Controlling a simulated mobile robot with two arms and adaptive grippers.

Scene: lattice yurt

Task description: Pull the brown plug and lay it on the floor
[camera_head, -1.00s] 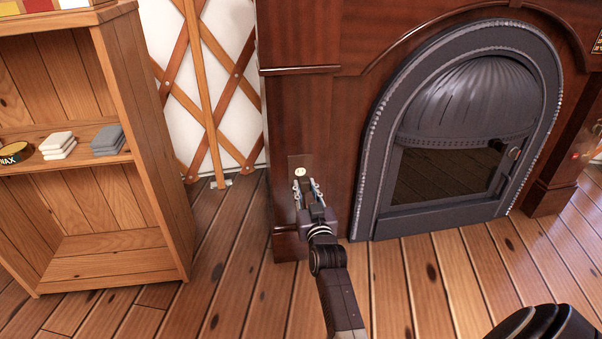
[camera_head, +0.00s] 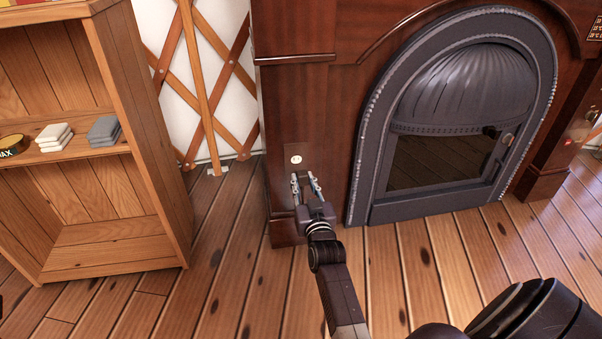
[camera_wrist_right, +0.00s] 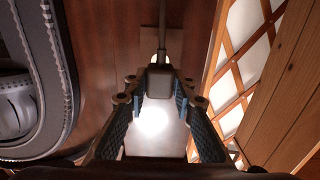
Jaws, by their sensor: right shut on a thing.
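My right gripper (camera_head: 307,184) is low in front of the dark wooden fireplace surround, just below a white round socket (camera_head: 296,160) on a brown wall plate (camera_head: 292,150). In the right wrist view its fingers (camera_wrist_right: 160,95) are shut on the dark brown plug (camera_wrist_right: 160,84). A dark cord (camera_wrist_right: 163,35) runs from the plug toward the top of that view. The socket face shows two holes in the head view. The plug's front is hidden, so I cannot tell whether its prongs touch the plate. My left gripper is not in view.
A wooden shelf unit (camera_head: 150,110) stands at the left, with white and grey stacks on it. The arched black stove (camera_head: 455,110) is at the right. Bare plank floor (camera_head: 225,275) lies open between and in front of them.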

